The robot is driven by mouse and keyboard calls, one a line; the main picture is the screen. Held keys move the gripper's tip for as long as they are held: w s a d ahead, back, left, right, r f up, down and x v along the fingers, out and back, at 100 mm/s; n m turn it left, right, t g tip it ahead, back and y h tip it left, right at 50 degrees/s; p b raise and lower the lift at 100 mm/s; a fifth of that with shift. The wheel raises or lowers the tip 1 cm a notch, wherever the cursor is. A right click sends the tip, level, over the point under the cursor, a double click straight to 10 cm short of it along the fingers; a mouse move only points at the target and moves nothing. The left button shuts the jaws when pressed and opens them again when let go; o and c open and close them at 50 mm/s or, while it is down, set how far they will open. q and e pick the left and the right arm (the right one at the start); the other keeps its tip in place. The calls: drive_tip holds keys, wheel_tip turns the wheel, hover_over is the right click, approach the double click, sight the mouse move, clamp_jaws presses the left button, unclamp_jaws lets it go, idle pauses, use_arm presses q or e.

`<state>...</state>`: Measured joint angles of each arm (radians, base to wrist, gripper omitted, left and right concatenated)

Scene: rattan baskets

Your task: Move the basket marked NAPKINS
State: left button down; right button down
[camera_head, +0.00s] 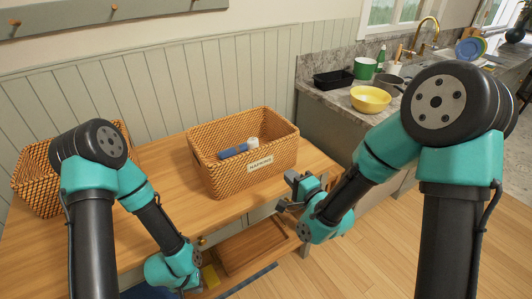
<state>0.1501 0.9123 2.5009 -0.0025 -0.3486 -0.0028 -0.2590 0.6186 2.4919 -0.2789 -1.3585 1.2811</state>
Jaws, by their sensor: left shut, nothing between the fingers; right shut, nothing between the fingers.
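The basket marked NAPKINS (213,172) is a rectangular woven rattan basket standing upright on the wooden tabletop. Its pale label (261,163) faces me on the front wall. Inside lie a blue item (233,152) and a small white item (253,143). My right gripper (290,191) is shut and empty, just right of and in front of the basket's near right corner; whether it touches the basket is hard to tell. My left arm's wrist (172,270) is low in front of the table's front edge, away from the basket; its fingers do not show.
A second rattan basket (34,190) stands at the left end of the table (170,201), partly behind my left arm. The tabletop between the baskets is clear.

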sight(262, 148)
drive_tip(key=x, duration=1.2)
drive_tip(key=shift+w+a, duration=0.2)
drive_tip(key=shift+w, duration=0.1)
drive_tip(key=shift+w+a, duration=0.3)
drive_tip(key=shift+w, duration=0.25)
